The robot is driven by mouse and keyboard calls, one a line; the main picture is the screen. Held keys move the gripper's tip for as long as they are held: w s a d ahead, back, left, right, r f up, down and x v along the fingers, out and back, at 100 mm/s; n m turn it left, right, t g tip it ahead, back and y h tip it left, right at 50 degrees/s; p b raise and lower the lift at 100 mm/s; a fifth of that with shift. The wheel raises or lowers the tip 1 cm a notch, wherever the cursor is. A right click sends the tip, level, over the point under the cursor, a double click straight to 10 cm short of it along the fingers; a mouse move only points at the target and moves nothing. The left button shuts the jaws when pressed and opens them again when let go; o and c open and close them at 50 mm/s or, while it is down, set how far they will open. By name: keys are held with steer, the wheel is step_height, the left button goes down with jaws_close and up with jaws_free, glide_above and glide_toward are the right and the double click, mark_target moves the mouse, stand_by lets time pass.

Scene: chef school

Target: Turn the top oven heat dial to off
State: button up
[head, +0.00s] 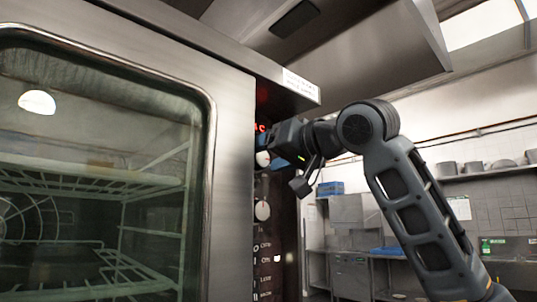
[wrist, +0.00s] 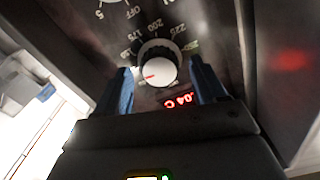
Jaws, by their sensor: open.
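The top oven heat dial (head: 262,158) is a round white-faced knob high on the dark control panel right of the oven door. In the wrist view the dial (wrist: 160,70) shows a red mark on the left of its face, amid printed temperature numbers. My gripper (head: 275,148) is at the panel, over this dial. In the wrist view my gripper (wrist: 160,78) is open, with one blue finger on each side of the dial. I cannot tell whether the fingers touch it. A red lit display (wrist: 180,102) sits beside the dial.
A second white dial (head: 262,211) is below on the panel. The oven's glass door (head: 95,150) is shut, with wire racks inside. A steel hood (head: 340,45) overhangs above. Shelves and counters stand farther back right.

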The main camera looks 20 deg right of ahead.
steer(key=c, duration=1.1)
steer(key=shift+o, duration=0.2)
steer(key=n, duration=0.4)
steer(key=shift+n, duration=0.4)
steer(key=n, duration=0.4)
steer(key=shift+n, duration=0.3)
steer(key=n, duration=0.4)
steer(key=shift+a+n, duration=0.1)
steer(key=shift+n, duration=0.2)
steer(key=n, duration=0.4)
steer(key=shift+f+n, duration=0.1)
steer(key=shift+n, duration=0.3)
